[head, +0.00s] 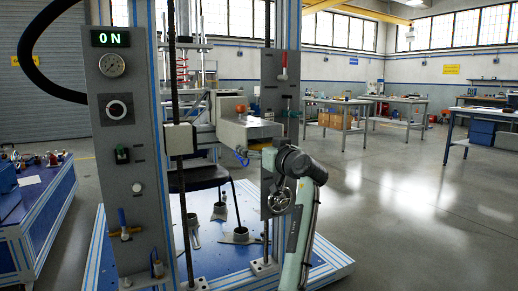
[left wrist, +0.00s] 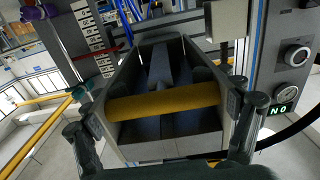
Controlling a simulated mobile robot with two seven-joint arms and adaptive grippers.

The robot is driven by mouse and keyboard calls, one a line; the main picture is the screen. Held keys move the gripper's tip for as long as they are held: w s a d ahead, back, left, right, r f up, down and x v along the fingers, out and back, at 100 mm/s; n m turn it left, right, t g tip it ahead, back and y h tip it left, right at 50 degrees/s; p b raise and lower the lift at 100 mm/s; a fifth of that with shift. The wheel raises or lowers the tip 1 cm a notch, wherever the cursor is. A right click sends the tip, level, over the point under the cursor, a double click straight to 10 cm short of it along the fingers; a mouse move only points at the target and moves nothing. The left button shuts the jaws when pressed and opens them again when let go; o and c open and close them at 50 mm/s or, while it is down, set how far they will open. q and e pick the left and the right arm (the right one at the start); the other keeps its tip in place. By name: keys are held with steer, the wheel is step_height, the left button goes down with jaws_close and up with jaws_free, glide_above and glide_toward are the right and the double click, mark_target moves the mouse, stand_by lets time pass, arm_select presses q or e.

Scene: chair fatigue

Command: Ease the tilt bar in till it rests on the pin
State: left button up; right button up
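A yellow bar (left wrist: 165,103) lies across a grey open-topped housing (left wrist: 165,148) in the left wrist view; I take it for the tilt bar. My left gripper (left wrist: 163,92) is open, its fingers spread wide on either side of the housing and the bar. I cannot tell whether either finger touches. In the head view the left gripper (head: 250,152) is small, beside the pale metal housing (head: 250,131) on the test rig. The bar is not distinguishable there. I cannot make out the pin in either view. My right gripper is not in view.
A grey control panel (head: 120,175) with a lit green ON display (head: 110,39) stands left of the housing. A dark chair seat (head: 198,178) is below it on the blue rig base (head: 215,260). Uprights flank the housing closely. Open floor (head: 400,200) lies to the right.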

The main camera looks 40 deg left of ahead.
arm_select(q)
steer(key=o, duration=0.3)
steer(key=shift+o, duration=0.2)
steer(key=shift+d, duration=0.1)
steer(key=v, duration=1.2)
